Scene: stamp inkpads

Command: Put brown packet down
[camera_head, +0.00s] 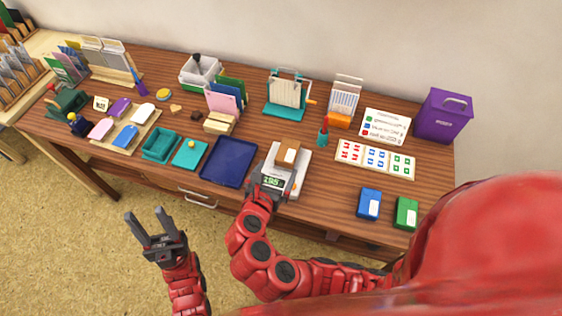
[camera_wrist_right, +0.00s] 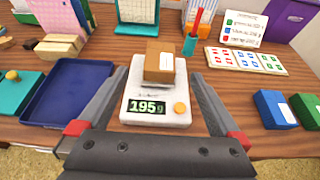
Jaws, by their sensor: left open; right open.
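The brown packet (camera_head: 287,152) rests on top of a white scale (camera_head: 302,158). In the right wrist view the packet (camera_wrist_right: 159,63) lies on the plate of the scale (camera_wrist_right: 136,105), whose display reads 195 g. My right gripper (camera_head: 268,178) is at the scale's near edge. In the wrist view its fingers (camera_wrist_right: 155,95) are spread wide on both sides of the scale, apart from the packet and empty. My left gripper (camera_head: 152,229) is open and empty, over the floor in front of the table.
A dark blue tray (camera_head: 229,161) is left of the scale. A blue box (camera_head: 368,204) and a green box (camera_head: 406,213) stand to the right. A card of coloured stamps (camera_head: 375,160) lies behind them. A purple bin (camera_head: 442,116) stands at the back right.

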